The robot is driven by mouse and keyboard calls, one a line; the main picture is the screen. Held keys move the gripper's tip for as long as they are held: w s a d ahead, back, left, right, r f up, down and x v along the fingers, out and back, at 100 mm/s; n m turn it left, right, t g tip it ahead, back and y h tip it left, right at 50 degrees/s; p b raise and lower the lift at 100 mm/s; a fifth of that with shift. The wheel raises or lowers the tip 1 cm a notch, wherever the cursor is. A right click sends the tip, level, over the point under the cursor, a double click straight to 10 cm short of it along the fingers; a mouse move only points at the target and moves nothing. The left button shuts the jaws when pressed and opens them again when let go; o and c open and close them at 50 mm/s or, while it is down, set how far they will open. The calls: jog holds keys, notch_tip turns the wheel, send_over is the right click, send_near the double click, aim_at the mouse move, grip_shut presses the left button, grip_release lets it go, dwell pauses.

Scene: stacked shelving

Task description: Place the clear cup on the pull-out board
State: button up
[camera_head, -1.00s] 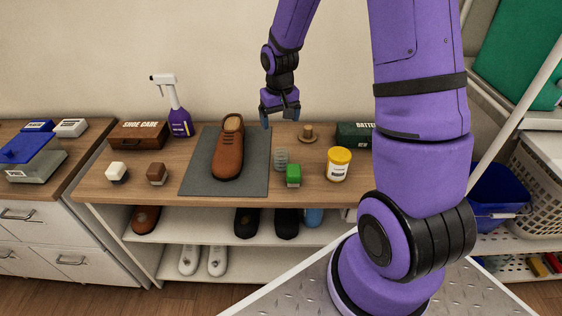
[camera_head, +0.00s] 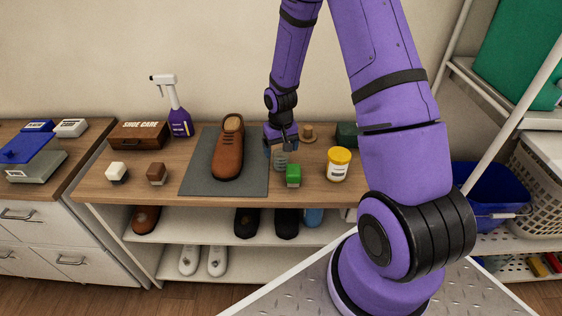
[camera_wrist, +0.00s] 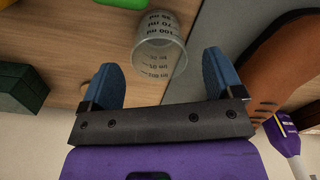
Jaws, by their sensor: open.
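The clear cup (camera_wrist: 157,38) has printed measuring marks in the wrist view. It also shows small in the head view (camera_head: 280,164), standing on the wooden bench top (camera_head: 340,192) just right of a grey mat. My gripper (camera_head: 281,148) is low over the bench at the cup. In the wrist view my gripper (camera_wrist: 160,59) is open, with blue fingers on either side of the cup's near part. No contact shows. I cannot tell which surface is the pull-out board.
A green-topped block (camera_head: 293,175) stands close in front of the cup. A yellow-lidded jar (camera_head: 338,164) is to the right, a wooden knob-like piece (camera_head: 308,134) behind. A brown shoe (camera_head: 228,150) lies on the grey mat (camera_head: 195,178).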

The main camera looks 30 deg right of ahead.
jog(key=shift+f, duration=2.25)
jog(key=shift+c, duration=0.2)
jog(key=c, duration=1)
notch_tip(320, 180, up, 9)
jog(key=w+a, duration=0.2)
jog(key=w, duration=0.1)
jog(key=w+a+r+n, duration=0.1)
jog(key=w+a, duration=0.2)
jog(key=w, duration=0.1)
jog(key=w+a+n, duration=0.1)
jog(key=w+a, duration=0.2)
jog(key=w, duration=0.1)
jog(key=shift+w+a+r, duration=0.1)
jog(key=shift+a+r, duration=0.1)
jog(key=shift+r, duration=0.05)
